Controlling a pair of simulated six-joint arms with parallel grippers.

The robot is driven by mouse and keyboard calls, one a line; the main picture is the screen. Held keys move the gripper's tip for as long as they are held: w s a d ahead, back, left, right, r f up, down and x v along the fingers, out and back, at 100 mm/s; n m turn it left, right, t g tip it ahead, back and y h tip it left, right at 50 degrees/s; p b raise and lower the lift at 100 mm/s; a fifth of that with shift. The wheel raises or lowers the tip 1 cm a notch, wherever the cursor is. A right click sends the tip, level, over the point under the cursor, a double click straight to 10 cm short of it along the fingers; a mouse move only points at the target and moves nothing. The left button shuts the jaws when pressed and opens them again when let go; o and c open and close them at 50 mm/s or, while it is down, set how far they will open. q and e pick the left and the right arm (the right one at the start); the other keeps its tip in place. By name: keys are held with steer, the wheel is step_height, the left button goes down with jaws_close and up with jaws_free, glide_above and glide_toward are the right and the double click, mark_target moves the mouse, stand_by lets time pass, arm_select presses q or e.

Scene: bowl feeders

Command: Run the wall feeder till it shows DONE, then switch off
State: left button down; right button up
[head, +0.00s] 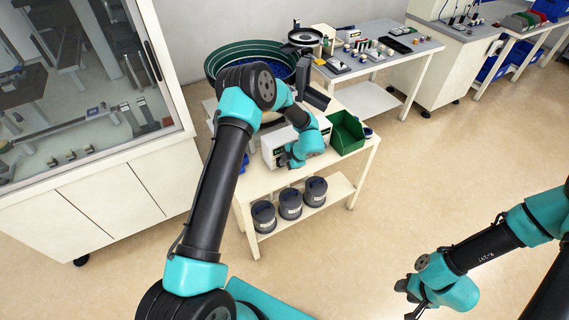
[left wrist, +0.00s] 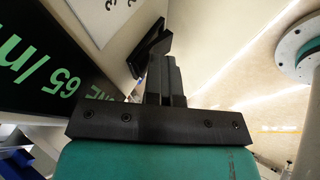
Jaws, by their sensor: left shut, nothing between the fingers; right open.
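A large green bowl feeder (head: 232,52) holding blue parts stands by the wall, partly behind my left arm. A white control box (head: 271,155) stands on the cart in front of it, largely covered by my arm. My left gripper (head: 284,160) is at the box's front. In the left wrist view its fingers (left wrist: 165,82) are shut and empty, close to a pale panel (left wrist: 95,18). A dark display (left wrist: 45,70) there shows green text, partly cut off, including "65 /". A black part (left wrist: 150,45) lies by the fingertips; contact is unclear. My right gripper (head: 408,291) is open and empty.
A green bin (head: 346,133) stands on the cart's right end. Several dark canisters (head: 290,204) stand on its lower shelf. A smaller bowl device (head: 305,36) and a table of small items (head: 385,48) are behind. A glazed cabinet (head: 90,150) is left. The floor at right is clear.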

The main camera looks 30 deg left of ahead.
arm_select(q)
steer(key=shift+w+a+r, duration=0.25)
steer(key=shift+r, duration=0.3)
steer(key=s+d, duration=0.1)
steer(key=s+d+r, duration=0.1)
steer(key=d, duration=0.1)
steer(key=shift+s, duration=0.15)
steer(key=v, duration=1)
steer(key=shift+r, duration=0.25)
steer(key=shift+a, duration=0.25)
